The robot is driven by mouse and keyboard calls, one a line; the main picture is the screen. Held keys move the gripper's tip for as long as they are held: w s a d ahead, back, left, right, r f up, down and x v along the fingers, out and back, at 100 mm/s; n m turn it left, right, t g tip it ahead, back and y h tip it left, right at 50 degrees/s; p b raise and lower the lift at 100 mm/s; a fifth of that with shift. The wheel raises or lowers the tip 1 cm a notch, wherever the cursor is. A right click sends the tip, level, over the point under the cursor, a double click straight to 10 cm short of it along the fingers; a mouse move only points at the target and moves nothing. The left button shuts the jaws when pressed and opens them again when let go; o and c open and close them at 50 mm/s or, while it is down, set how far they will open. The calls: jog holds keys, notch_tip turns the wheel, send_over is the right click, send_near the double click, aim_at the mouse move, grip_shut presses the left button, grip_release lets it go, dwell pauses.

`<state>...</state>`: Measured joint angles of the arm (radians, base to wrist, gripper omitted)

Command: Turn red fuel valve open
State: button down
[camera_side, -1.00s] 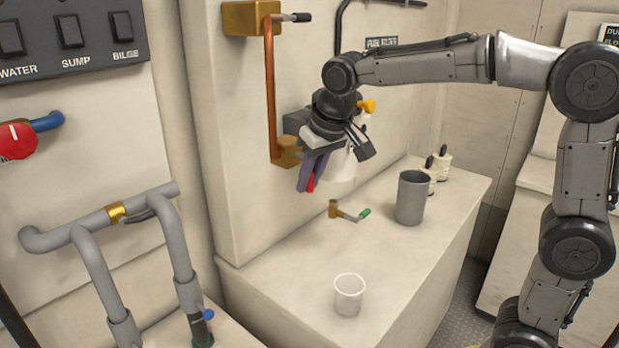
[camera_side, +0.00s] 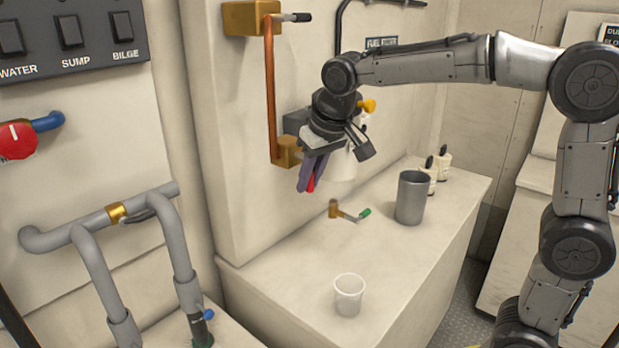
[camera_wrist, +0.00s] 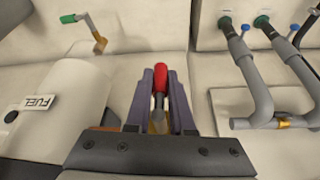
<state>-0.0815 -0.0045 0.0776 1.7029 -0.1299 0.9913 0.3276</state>
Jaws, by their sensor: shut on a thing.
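The red fuel valve handle (camera_wrist: 160,80) shows between my fingers in the wrist view, with a brass-coloured part below it. In the side view only a bit of the red handle (camera_side: 312,183) shows beside my fingers. My gripper (camera_wrist: 161,98) is shut on the red handle. It also shows in the side view (camera_side: 313,172), pointing down beside the brass fitting (camera_side: 288,152) at the foot of the copper pipe (camera_side: 270,90). The valve body is mostly hidden by my gripper.
A white fuel filter (camera_wrist: 65,92) stands close beside my gripper. Grey pipes (camera_side: 85,228) and a red round knob (camera_side: 16,142) are at the left.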

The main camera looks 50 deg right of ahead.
jog(key=shift+d+r+n+t+h, duration=0.45)
jog(key=shift+d+r+n+h, duration=0.25)
jog(key=shift+h, duration=2.05)
jog(key=shift+d+r+n+t+h, duration=0.4)
jog(key=shift+d+r+n+h, duration=0.35)
jog(key=shift+h, duration=1.95)
jog(key=shift+d+r+n+t+h, duration=0.5)
jog(key=shift+n+h, duration=0.35)
jog(key=shift+h, duration=1.9)
jog(key=c, duration=0.8)
grip_release()
jog(key=shift+a, duration=0.1)
jog(key=v, duration=1.3)
jog(key=shift+s+a+f, duration=0.15)
jog(key=shift+a, duration=0.2)
